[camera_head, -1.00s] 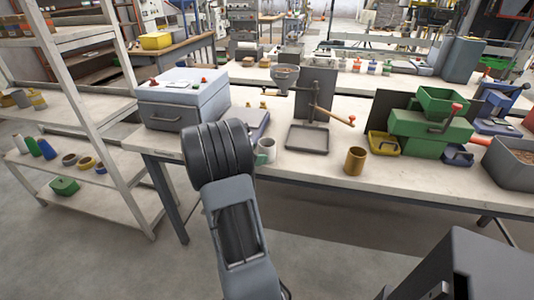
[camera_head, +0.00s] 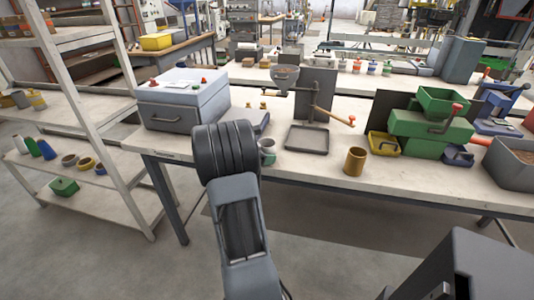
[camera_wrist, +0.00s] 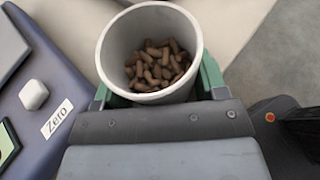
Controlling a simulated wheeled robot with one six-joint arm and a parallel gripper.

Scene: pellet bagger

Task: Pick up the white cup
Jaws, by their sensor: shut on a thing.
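The white cup (camera_wrist: 122,32) fills the upper middle of the wrist view and holds many brown pellets (camera_wrist: 157,62). My gripper (camera_wrist: 157,86) is shut on it, with a green finger on each side of its wall. The rest is hidden by my arm. I cannot tell from these views whether the cup's base touches the bench.
A blue-grey scale (camera_wrist: 62,78) with a white button marked "Zero" lies just left of the cup. On the bench (camera_head: 310,167) stand a grey box (camera_head: 183,98), a flat tray (camera_head: 307,139), a brass-coloured cup (camera_head: 355,161) and a green machine (camera_head: 430,125).

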